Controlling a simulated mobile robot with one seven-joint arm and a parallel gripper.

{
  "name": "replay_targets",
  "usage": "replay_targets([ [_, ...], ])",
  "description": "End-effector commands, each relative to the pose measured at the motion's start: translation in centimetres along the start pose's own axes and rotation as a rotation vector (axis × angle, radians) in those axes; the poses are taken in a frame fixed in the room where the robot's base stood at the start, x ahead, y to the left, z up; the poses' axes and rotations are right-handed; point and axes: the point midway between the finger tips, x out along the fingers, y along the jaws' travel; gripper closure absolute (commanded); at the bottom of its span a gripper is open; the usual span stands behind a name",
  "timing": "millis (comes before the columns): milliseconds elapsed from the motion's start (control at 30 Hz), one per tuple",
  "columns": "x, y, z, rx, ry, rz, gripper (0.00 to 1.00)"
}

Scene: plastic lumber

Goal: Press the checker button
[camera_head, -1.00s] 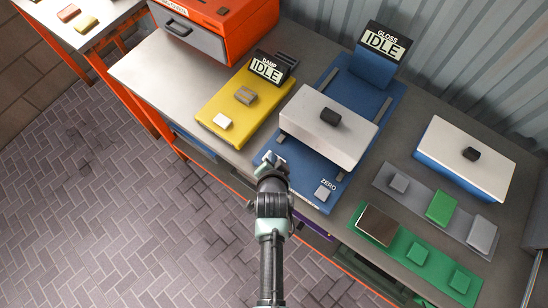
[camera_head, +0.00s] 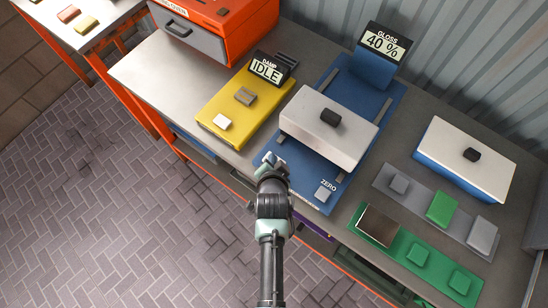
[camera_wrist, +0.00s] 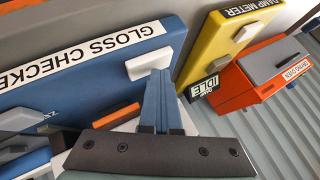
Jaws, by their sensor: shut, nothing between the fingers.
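The blue gloss checker (camera_head: 388,112) stands on the bench, with a white and grey block with a black knob (camera_head: 328,117) on it. Its display (camera_head: 384,43) reads 40 %. In the wrist view its labelled front face (camera_wrist: 60,80) carries a white button (camera_wrist: 149,64). My gripper (camera_head: 270,160) is at the checker's front left corner. Its blue fingers (camera_wrist: 158,98) are shut and empty, with their tips at the button and apparently touching it. My gripper largely hides the button in the head view.
The yellow damp meter (camera_head: 225,112), reading IDLE, lies left of the checker, and the orange drying oven (camera_head: 225,30) is behind it. A green tray (camera_head: 405,250), a grey tray (camera_head: 460,222) and a white-topped blue box (camera_head: 465,155) are on the right. Open floor lies in front.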

Motion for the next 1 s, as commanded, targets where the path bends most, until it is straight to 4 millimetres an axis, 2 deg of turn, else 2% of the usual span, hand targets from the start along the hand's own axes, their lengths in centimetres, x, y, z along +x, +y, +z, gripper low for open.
replay_targets([
  [200,-1.0,-0.7,-0.6,0.0,-0.002,0.002,1.0],
  [633,-1.2,-0.8,-0.8,0.0,-0.001,0.0,1.0],
  [1000,-3.8,-2.7,-2.7,0.0,0.0,0.0,1.0],
])
